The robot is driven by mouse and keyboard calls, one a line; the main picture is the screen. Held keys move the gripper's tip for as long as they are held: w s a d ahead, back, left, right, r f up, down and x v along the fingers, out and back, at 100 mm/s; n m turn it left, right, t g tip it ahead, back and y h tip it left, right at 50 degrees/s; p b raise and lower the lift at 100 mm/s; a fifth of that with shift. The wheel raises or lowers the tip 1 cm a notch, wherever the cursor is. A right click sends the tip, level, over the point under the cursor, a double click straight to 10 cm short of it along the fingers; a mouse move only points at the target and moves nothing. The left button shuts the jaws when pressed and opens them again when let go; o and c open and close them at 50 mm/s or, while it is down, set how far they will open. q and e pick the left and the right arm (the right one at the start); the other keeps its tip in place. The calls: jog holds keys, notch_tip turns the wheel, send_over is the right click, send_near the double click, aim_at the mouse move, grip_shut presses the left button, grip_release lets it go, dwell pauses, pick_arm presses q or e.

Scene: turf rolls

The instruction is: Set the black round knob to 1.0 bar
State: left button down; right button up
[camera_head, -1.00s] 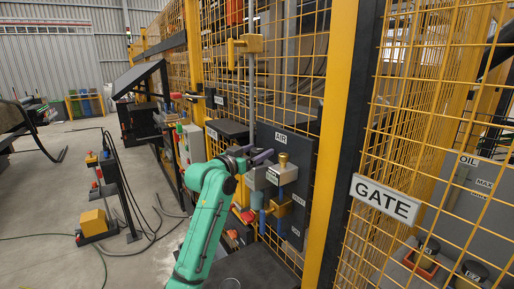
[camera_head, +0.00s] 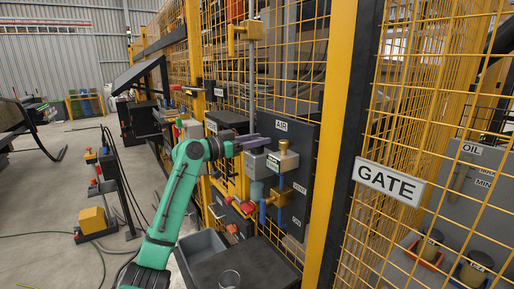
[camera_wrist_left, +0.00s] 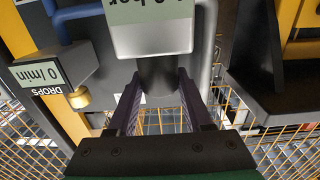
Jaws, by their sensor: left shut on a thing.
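The black round knob (camera_wrist_left: 158,76) shows as a dark, stubby cylinder under a grey box with a pale green display (camera_wrist_left: 152,12) in the left wrist view. The display reads "bar", but its digits are partly cut off. My left gripper (camera_wrist_left: 158,92) has its two purple fingers shut on the knob, one on each side. In the head view my left gripper (camera_head: 262,142) reaches in above the grey regulator (camera_head: 257,162) on the dark AIR panel (camera_head: 299,170); the knob is hidden there. My right gripper is not in view.
Beside the regulator stands a grey display box with a brass knob (camera_head: 283,146); the left wrist view shows a "0 /min" DROPS display (camera_wrist_left: 42,76). Yellow mesh fence, a yellow post (camera_head: 332,150) and a GATE sign (camera_head: 390,181) are at the right. A grey bin (camera_head: 203,243) sits below.

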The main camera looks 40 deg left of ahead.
pick_arm(q)
jog(key=shift+f+m+h, duration=0.1)
jog(key=shift+m+h, duration=0.3)
jog(key=shift+h, duration=0.2)
jog(key=shift+c, duration=1.5)
grip_release()
